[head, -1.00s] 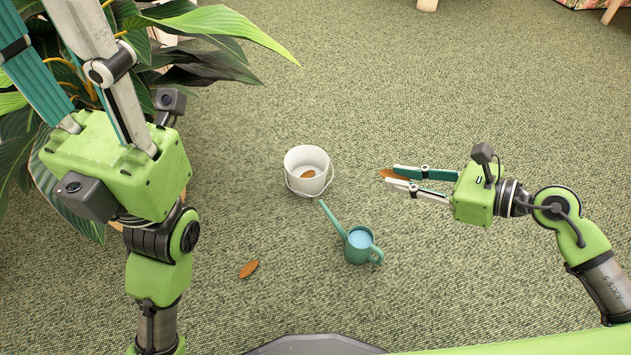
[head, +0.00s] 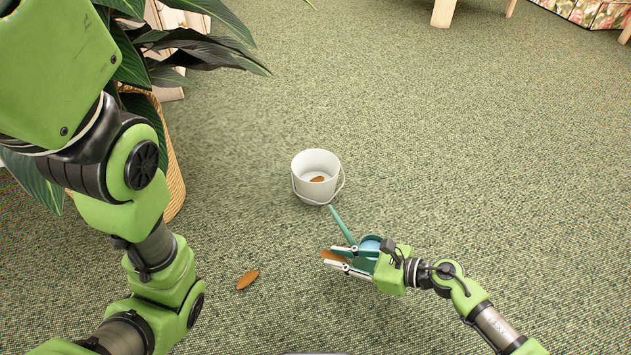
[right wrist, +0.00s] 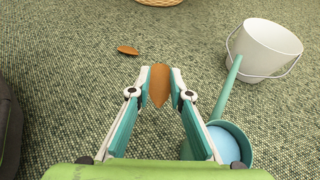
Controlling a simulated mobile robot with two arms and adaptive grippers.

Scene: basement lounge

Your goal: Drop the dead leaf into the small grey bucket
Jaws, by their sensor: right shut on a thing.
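The small grey bucket (head: 303,187), pale with a wire handle, stands upright on the carpet and also shows in the right wrist view (right wrist: 262,50). A brown dead leaf (head: 317,179) lies inside it. My right gripper (head: 335,258) is shut on another brown leaf (right wrist: 159,86), held between the fingertips, nearer me than the bucket and apart from it. A third brown leaf (head: 247,280) lies on the carpet, also seen in the right wrist view (right wrist: 128,50). My left arm fills the left side of the head view; its fingers are out of view.
A leafy plant in a wicker basket (head: 172,165) stands left. Carpet right is clear.

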